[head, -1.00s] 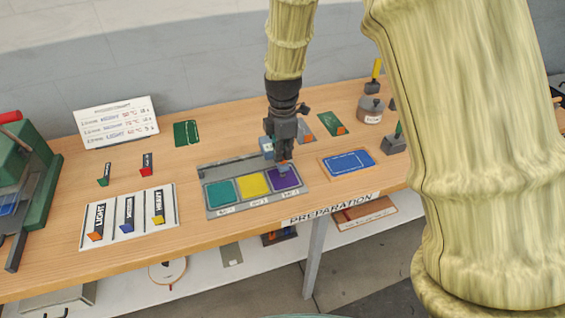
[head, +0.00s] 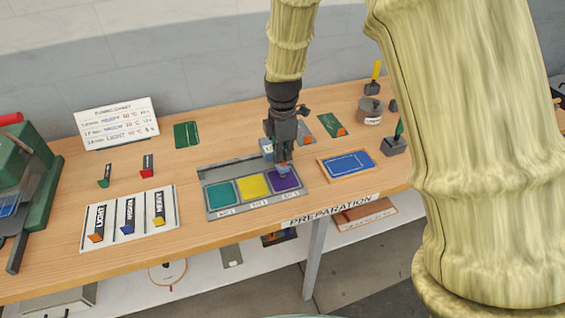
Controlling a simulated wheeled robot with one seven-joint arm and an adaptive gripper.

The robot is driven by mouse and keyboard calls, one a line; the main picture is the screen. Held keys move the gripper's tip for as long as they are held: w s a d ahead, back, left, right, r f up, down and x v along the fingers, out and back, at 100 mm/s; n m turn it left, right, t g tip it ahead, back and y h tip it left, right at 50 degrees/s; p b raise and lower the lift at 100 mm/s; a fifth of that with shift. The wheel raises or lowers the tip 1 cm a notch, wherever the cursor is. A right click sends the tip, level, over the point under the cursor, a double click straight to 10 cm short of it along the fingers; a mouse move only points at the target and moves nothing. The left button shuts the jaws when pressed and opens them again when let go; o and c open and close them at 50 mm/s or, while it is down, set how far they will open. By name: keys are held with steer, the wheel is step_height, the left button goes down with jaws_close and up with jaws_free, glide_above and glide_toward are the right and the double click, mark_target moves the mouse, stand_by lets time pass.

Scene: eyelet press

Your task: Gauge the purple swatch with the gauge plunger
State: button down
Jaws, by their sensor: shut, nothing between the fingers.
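The purple swatch (head: 290,181) lies in the right-hand bay of a grey three-bay tray (head: 228,209). A yellow swatch (head: 254,186) and a teal swatch (head: 222,194) fill the other bays. My gripper (head: 283,164) points down over the back part of the purple swatch, shut, and covers some of it. A small pale-blue and grey body (head: 267,147) stands beside the gripper at the tray's back edge; it may be the gauge. An orange and grey part shows at the fingertips. The plunger cannot be made out clearly, nor whether the fingertips touch it.
A blue swatch in a wooden frame (head: 347,164) lies right of the tray. A grey block with a green handle (head: 395,144) and a round weight (head: 370,111) stand farther right. A label board (head: 170,221) lies left, with a green press (head: 45,180) beyond it.

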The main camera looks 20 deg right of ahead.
steer(key=shift+r+p, duration=2.45)
steer(key=shift+r, duration=0.75)
